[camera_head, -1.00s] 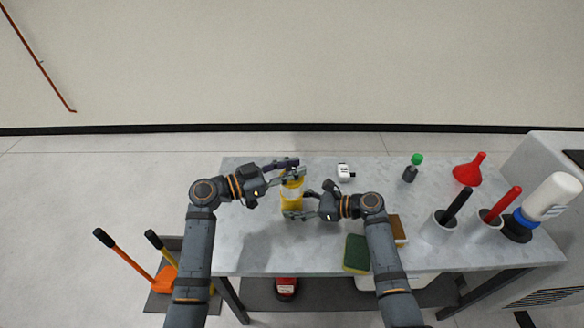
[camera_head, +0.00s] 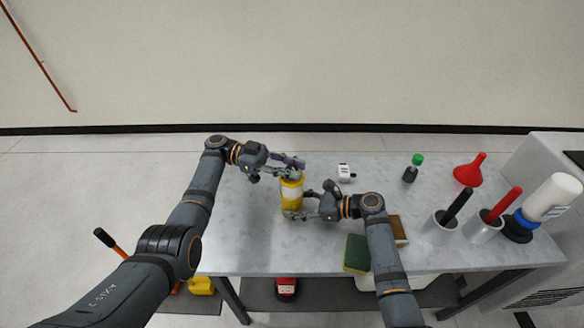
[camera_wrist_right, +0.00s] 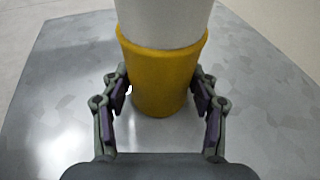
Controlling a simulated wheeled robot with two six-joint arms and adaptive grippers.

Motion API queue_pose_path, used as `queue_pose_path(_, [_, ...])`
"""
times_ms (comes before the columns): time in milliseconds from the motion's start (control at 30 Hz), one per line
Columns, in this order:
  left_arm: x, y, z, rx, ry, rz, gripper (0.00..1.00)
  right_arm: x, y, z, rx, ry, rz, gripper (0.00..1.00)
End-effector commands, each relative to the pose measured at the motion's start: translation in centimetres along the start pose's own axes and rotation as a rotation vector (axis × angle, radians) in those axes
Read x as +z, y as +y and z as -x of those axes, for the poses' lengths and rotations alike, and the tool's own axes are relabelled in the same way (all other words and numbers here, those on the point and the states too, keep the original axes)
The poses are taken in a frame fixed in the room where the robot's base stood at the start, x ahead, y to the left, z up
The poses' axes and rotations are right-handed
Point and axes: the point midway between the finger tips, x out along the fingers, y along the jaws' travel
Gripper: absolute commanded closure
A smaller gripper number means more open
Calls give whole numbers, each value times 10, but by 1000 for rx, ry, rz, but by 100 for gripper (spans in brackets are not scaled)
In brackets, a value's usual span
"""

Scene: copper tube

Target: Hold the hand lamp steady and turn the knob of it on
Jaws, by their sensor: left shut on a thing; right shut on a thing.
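The hand lamp (camera_head: 291,194) is yellow with a pale white middle. It stands upright on the grey table, left of the table's middle. My left gripper (camera_head: 291,168) is shut on the lamp's top, where the fingers hide the knob. My right gripper (camera_head: 300,214) is shut on the lamp's yellow lower part from the right. In the right wrist view, the fingers of my right gripper (camera_wrist_right: 160,95) press both sides of the yellow base (camera_wrist_right: 160,75), below the white body (camera_wrist_right: 165,22). The lamp's top is out of that view.
A small white device (camera_head: 344,172) lies right of the lamp. A green-capped bottle (camera_head: 412,168), red funnel (camera_head: 467,170), holders with black and red handles and a white bottle (camera_head: 549,195) stand at the right. A green sponge (camera_head: 357,253) lies near the front edge. The table's left part is clear.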

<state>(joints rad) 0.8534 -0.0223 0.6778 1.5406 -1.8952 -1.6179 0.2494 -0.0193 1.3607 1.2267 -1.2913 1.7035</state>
Motion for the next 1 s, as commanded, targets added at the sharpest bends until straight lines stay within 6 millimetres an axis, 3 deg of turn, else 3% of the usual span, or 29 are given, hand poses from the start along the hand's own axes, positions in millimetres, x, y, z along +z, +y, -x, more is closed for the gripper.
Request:
queue_pose_path(733, [3,3,0,64,0,10,100,0,1,0,3,-1,0,57])
queue_pose_path(767, [3,3,0,64,0,10,70,0,1,0,3,-1,0,57])
queue_pose_path(900, [2,2,0,64,1,8,51,0,1,0,2,-1,0,57])
queue_pose_path(1000, [1,2,0,64,2,7,50,0,1,0,2,0,0,57])
